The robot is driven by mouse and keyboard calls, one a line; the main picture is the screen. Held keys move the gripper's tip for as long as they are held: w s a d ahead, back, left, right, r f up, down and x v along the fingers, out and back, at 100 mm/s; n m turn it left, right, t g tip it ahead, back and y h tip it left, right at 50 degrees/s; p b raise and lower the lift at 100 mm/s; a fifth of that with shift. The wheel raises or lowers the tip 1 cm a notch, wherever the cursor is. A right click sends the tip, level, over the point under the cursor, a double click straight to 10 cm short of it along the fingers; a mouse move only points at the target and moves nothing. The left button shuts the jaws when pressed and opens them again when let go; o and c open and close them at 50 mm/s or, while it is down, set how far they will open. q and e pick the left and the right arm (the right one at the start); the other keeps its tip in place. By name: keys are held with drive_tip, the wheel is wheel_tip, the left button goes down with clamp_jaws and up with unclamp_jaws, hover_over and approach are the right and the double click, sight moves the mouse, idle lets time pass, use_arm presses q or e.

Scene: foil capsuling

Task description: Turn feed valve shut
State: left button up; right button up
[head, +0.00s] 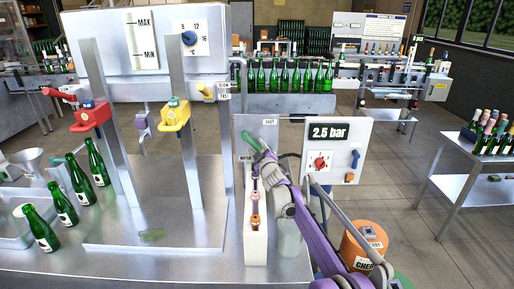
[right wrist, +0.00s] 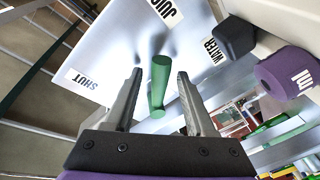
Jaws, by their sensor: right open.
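The feed valve's green handle (head: 250,142) sticks out from a grey metal panel (head: 242,124) right of the filling stand. In the right wrist view the green handle (right wrist: 160,86) stands between my two finger tips, with a gap on each side. A SHUT label (right wrist: 83,79) is on the panel to its left. That label also shows in the head view (head: 270,121), right of the handle. My right gripper (head: 264,152) is at the handle, open and holding nothing; its fingers (right wrist: 158,85) also show in the wrist view. My left gripper is not in view.
A 2.5 bar control box (head: 343,133) with a red knob stands close right of my arm. A white rack (head: 256,245) with small coloured items is below the handle. Several green bottles (head: 96,163) stand at the left.

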clamp_jaws()
idle(0.3)
idle(1.2)
